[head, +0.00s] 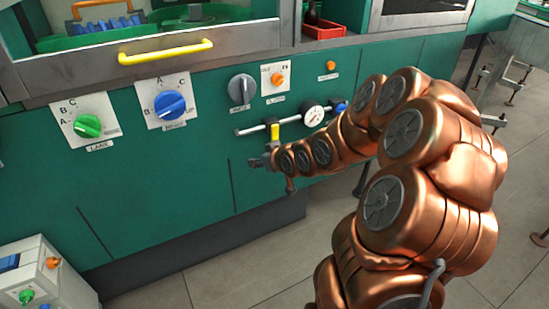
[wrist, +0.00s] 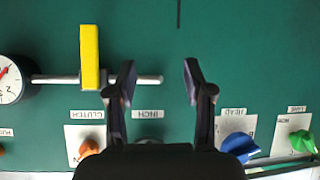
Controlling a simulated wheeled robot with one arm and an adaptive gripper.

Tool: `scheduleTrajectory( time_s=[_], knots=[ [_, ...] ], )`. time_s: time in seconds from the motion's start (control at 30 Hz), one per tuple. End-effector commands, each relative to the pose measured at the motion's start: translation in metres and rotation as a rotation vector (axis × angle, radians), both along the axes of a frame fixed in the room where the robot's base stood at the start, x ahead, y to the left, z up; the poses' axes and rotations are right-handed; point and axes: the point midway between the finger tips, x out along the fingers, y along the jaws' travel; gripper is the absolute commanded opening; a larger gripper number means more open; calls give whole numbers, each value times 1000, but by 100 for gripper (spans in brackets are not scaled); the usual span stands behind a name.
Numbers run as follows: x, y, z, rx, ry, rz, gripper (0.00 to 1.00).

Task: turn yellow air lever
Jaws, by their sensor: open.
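The yellow air lever (head: 275,131) sits on a short metal pipe (head: 250,130) on the green machine front. In the wrist view the lever (wrist: 90,57) is a flat yellow bar standing across the pipe (wrist: 150,79). My gripper (wrist: 159,68) is open and empty in the wrist view, with the lever to the left of both fingers, apart from them. The pipe's free end shows between the fingers. In the head view my gripper (head: 266,161) is just below the lever; its fingers are small and partly hidden by my arm.
A pressure gauge (head: 313,115) sits on the pipe, right of the lever. Above are a grey knob (head: 241,88) and an orange knob (head: 277,79). Blue (head: 170,104) and green (head: 87,126) dials are to the left. A yellow handle (head: 166,52) sticks out above.

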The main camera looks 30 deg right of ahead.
Motion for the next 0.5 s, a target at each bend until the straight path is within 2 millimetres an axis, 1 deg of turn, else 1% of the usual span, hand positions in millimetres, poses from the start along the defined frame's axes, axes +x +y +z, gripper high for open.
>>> scheduleTrajectory(
  time_s=[0.03,0.1,0.2,0.3,0.4,0.5],
  knots=[
    [8,-14,-26,13,-63,-15,52],
    [19,-31,-36,25,-165,-28,52],
    [28,-55,-45,38,-302,-55,52],
    [30,-76,-47,43,-421,-82,52],
    [29,-93,-48,49,-509,-106,52],
    [27,-102,-47,49,-561,-122,52]
  ],
)
